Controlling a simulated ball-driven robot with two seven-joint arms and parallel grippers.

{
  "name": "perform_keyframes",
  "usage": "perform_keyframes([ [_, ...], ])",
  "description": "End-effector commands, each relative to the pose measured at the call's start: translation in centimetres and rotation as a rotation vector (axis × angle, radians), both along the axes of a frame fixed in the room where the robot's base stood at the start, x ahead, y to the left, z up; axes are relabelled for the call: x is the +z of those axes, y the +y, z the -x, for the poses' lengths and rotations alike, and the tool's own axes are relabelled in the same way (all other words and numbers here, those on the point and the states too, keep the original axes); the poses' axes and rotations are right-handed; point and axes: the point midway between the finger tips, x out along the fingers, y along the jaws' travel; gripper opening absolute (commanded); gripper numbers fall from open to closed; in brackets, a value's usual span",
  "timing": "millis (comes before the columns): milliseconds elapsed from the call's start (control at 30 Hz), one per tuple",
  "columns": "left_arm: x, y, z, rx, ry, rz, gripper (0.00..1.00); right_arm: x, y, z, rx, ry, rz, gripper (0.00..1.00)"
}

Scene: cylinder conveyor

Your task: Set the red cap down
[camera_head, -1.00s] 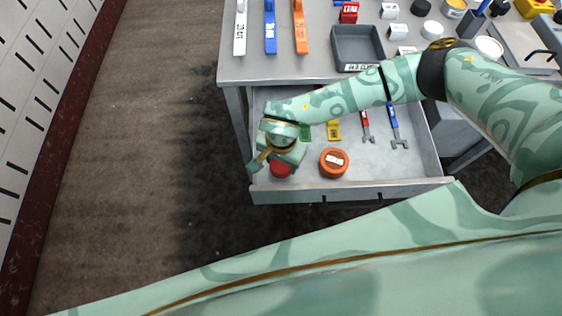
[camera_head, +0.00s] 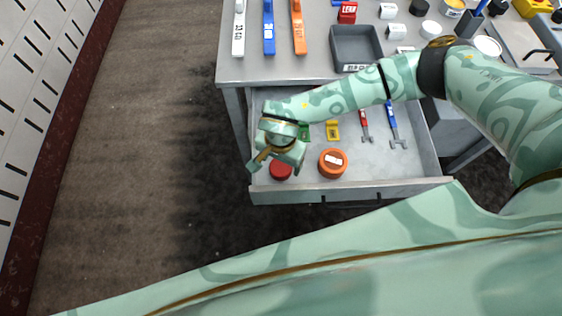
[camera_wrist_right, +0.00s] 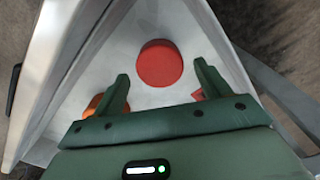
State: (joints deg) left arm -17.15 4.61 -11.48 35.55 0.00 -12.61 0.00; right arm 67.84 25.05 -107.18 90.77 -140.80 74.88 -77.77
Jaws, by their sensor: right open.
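The red cap (camera_head: 280,170) lies in the open drawer (camera_head: 390,187), in its front left corner. In the right wrist view the red cap (camera_wrist_right: 160,63) is a round red disc on the drawer floor, just beyond the fingertips. My right gripper (camera_head: 268,160) is over that corner of the drawer, close to the cap. In the right wrist view the right gripper (camera_wrist_right: 160,80) is open, its two fingers apart with nothing between them. My left gripper is not in view.
An orange round container (camera_head: 333,163) stands right of the cap in the drawer. A yellow piece (camera_head: 332,131), a red tool (camera_head: 365,125) and a blue wrench (camera_head: 395,125) lie behind it. The tabletop above holds a grey bin (camera_head: 357,46) and several bars.

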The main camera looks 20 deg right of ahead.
Motion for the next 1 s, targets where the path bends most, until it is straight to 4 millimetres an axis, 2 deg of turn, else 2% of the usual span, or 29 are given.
perform_keyframes([
  [33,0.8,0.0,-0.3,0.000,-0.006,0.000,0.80,1.7,0.0,-0.1,0.002,-0.007,-0.001,0.76],
  [200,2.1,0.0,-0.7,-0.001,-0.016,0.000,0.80,5.9,0.0,-0.2,0.001,-0.007,-0.001,0.76],
  [400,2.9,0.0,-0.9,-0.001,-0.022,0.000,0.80,9.2,0.0,-0.1,0.001,-0.004,0.000,0.76],
  [567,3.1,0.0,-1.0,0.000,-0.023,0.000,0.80,10.2,0.1,0.0,0.001,-0.001,-0.001,0.76],
  [1000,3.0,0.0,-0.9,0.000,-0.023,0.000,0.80,10.2,0.1,0.0,0.001,-0.001,-0.001,0.76],
])
